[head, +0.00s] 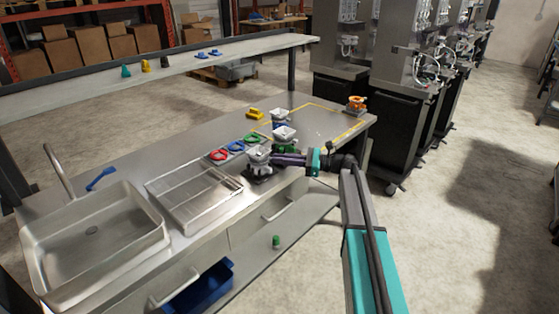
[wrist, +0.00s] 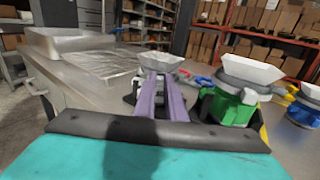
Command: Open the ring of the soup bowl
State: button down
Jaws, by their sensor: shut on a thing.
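A white square-topped bowl, which I take to be the soup bowl (head: 260,153), sits in a dark holder (head: 258,174) at the front edge of the steel worktop. In the wrist view the same bowl (wrist: 161,61) is straight ahead, beyond the purple fingers. My gripper (head: 274,158) reaches it from the right, level with the holder just under the bowl. The purple fingers (wrist: 160,88) are close together and shut on part of the holder, apparently its ring. The gripped part is hidden behind the fingers, so the ring's position cannot be told.
A green holder (wrist: 234,106) with a white bowl (wrist: 253,71) stands close at right. A blue holder (wrist: 303,111) is farther right. Red (head: 219,155), blue (head: 236,146) and green (head: 252,138) rings lie behind. A wire rack (head: 196,192) and a sink (head: 90,240) are left.

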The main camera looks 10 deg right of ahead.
jog(key=shift+w+d+n+g+y+p, duration=0.15)
jog(key=shift+w+n+g+y+p, duration=0.15)
jog(key=shift+w+n+g, duration=0.5)
jog(key=shift+w+d+n+g+y+p, duration=0.1)
jog(key=shift+w+n+g+y+p, duration=0.3)
jog(key=shift+g, duration=0.7)
jog(key=shift+n+g, duration=0.5)
jog(key=shift+g, duration=0.2)
jog(key=shift+w+g, duration=0.1)
jog(key=shift+g, duration=0.2)
jog(key=c, duration=1.8)
grip_release()
jog(key=shift+r+p, duration=0.1)
jog(key=shift+p, duration=0.2)
